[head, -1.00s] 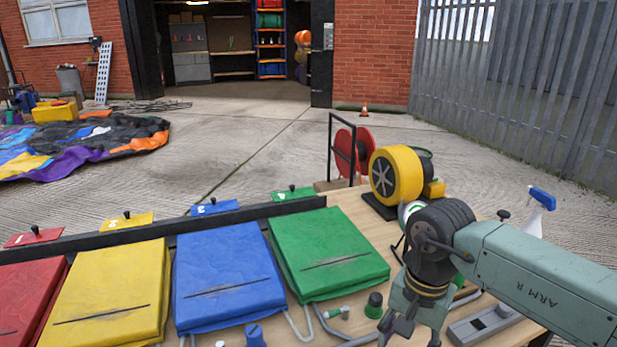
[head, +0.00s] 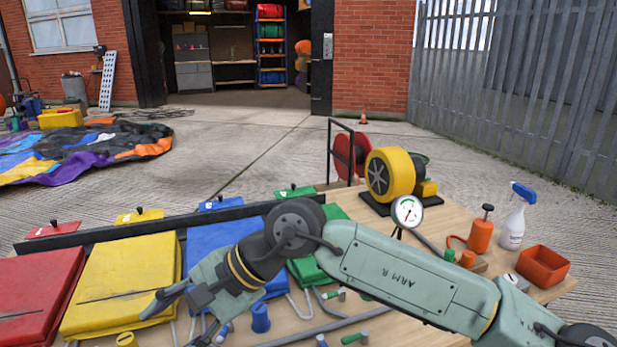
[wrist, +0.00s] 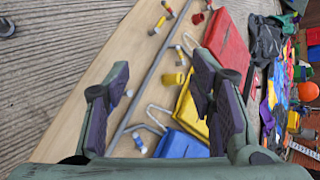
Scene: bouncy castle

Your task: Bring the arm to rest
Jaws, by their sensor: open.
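My arm reaches in from the right in the head view, with its elbow bent over the blue pad (head: 212,237) and the green pad (head: 335,212). My gripper (head: 168,318) hangs over the front of the table, near the lower edge of the yellow pad (head: 125,275). In the wrist view my gripper (wrist: 158,95) shows its two fingers spread wide, with nothing between them but the bench and small parts beyond. The red pad (wrist: 226,48) and yellow pad (wrist: 190,108) lie beyond the fingers.
On the table's right stand a yellow blower (head: 392,175), a gauge (head: 407,211), an orange pump (head: 481,232), a spray bottle (head: 515,220) and an orange bin (head: 543,265). Several small valves and a grey pipe (head: 320,332) lie along the front.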

